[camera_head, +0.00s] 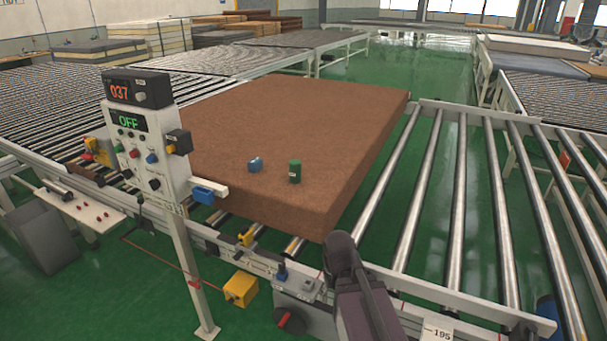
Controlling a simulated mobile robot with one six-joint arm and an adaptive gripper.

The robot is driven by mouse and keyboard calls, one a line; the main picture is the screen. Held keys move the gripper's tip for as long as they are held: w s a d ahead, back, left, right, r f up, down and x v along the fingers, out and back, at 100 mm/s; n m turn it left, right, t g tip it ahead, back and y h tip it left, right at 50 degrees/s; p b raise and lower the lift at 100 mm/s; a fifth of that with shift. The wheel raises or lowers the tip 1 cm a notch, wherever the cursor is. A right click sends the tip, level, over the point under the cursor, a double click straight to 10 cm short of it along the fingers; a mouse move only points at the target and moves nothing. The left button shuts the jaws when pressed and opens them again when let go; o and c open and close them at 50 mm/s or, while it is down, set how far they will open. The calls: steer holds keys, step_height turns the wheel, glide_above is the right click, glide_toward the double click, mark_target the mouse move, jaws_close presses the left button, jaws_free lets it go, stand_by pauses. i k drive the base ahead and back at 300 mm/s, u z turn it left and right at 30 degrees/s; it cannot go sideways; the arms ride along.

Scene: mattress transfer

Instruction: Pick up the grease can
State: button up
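A small green cylinder with a pale label, which looks like the grease can (295,171), stands upright on the brown mattress (320,115), near its front edge. A small blue object (255,164) lies just left of it on the same mattress, apart from it. Part of my dark arm (360,285) shows at the bottom, in front of the mattress's near corner. No gripper fingers can be made out, and nothing of my arm touches the can.
A control post (150,150) with displays reading 037 and OFF stands at the left front of the mattress. Roller conveyors (470,200) run to the right and left. Stacked mattresses (100,50) stand at the back left.

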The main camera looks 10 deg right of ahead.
mark_target(294, 165)
steer(key=u, duration=0.1)
steer(key=i, duration=0.9)
